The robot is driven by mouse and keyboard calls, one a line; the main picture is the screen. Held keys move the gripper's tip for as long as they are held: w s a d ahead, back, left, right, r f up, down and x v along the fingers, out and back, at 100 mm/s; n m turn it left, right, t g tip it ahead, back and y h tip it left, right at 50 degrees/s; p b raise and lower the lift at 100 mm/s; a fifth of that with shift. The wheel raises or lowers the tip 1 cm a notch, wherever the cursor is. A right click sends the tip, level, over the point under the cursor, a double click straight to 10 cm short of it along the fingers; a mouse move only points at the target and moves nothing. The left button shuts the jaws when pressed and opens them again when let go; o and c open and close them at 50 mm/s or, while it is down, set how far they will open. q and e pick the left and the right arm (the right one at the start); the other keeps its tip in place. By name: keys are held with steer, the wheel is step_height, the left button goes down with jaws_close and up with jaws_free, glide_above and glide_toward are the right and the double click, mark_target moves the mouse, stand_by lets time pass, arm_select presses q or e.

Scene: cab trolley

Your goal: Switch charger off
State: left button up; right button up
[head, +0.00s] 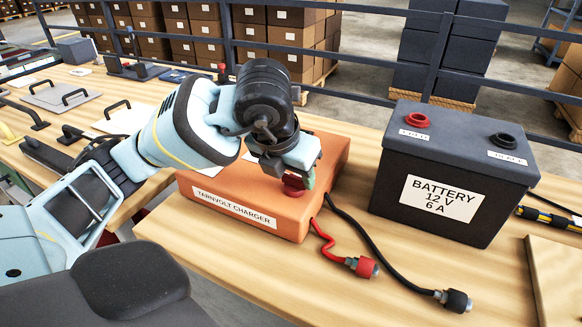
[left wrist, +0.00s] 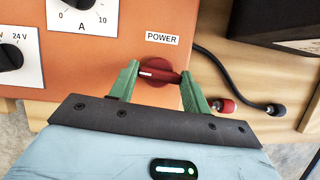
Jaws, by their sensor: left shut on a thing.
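The orange charger (head: 262,205), labelled TARNVOLT CHARGER, stands on the wooden bench. Its red power knob (left wrist: 160,76) lies below the POWER label in the left wrist view, its white mark pointing sideways. My left gripper (left wrist: 160,80) is shut on the red knob, with green fingers on its left and right sides. In the head view the left gripper (head: 297,184) reaches down onto the charger top and partly hides the knob. The charger panel also shows an A dial (left wrist: 77,4) and a voltage dial (left wrist: 10,57). My right gripper is not in view.
A dark battery (head: 450,180), labelled 12 V 6 A, stands right of the charger. A red lead (head: 365,266) and a black lead (head: 456,300) end loose on the bench between them. A wooden board (head: 556,275) lies at the right. A rail and stacked boxes stand behind.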

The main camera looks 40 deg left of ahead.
mark_target(287, 201)
arm_select(q)
steer(key=shift+n+y, duration=0.3)
steer(key=shift+n, duration=0.3)
steer(key=o, duration=1)
steer(key=shift+r, duration=0.1)
steer(key=p+v, duration=0.2)
steer(key=v, duration=0.5)
steer(key=shift+s+r, duration=0.15)
steer(key=shift+r, duration=0.15)
steer(key=shift+f, duration=0.1)
